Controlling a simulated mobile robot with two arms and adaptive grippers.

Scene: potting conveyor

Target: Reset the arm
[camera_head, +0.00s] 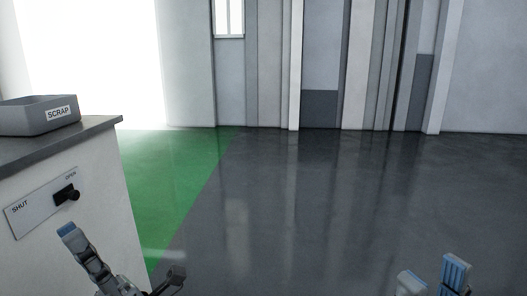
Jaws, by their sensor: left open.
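My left gripper (124,254) is at the lower left, in front of the white cabinet. Its fingers are spread apart with nothing between them. One blue-tipped finger reaches up below the black switch knob (68,194), and I see a gap between them. The knob sits on a plate (44,204) marked SHUT and OPEN, toward the OPEN end. My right gripper (431,275) shows only its fingertips at the bottom edge, right of the middle. These two blue-padded tips stand apart with no object between them. The rest of the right arm is out of view.
A grey tray labelled SCRAP (20,126) stands on the dark top of the white cabinet (105,185) at left. A green floor strip (185,165) runs beside the cabinet. The grey floor (330,210) ahead is clear up to the panelled wall (270,65).

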